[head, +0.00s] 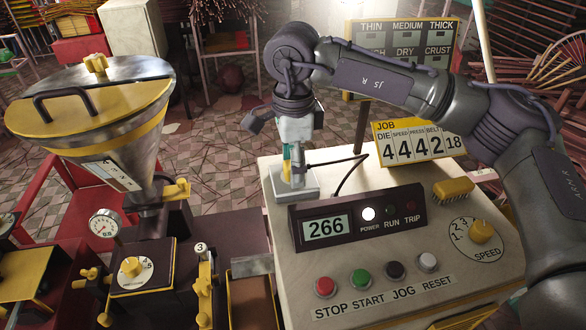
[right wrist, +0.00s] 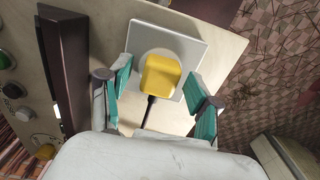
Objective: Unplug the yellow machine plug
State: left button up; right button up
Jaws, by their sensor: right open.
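The yellow plug (right wrist: 161,76) sits on a white square socket plate (right wrist: 193,49) on the machine's top, with a dark cord running from it. In the right wrist view my right gripper (right wrist: 160,92) is open, its teal-padded fingers on either side of the plug with visible gaps. In the head view the right gripper (head: 293,160) points down over the socket plate (head: 296,190), and the plug is mostly hidden behind it. My left gripper is not in view.
The control panel has a display box (head: 357,218) beside the socket, coloured buttons (head: 362,280) and a speed knob (head: 480,230). A yellow-lidded hopper (head: 90,100) stands at left. A job sign (head: 415,143) stands behind the panel. The tiled floor lies beyond.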

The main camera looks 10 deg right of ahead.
grip_shut()
jog(key=shift+r, duration=0.15)
jog(key=shift+r+p, duration=1.55)
jog(key=shift+r, duration=1.35)
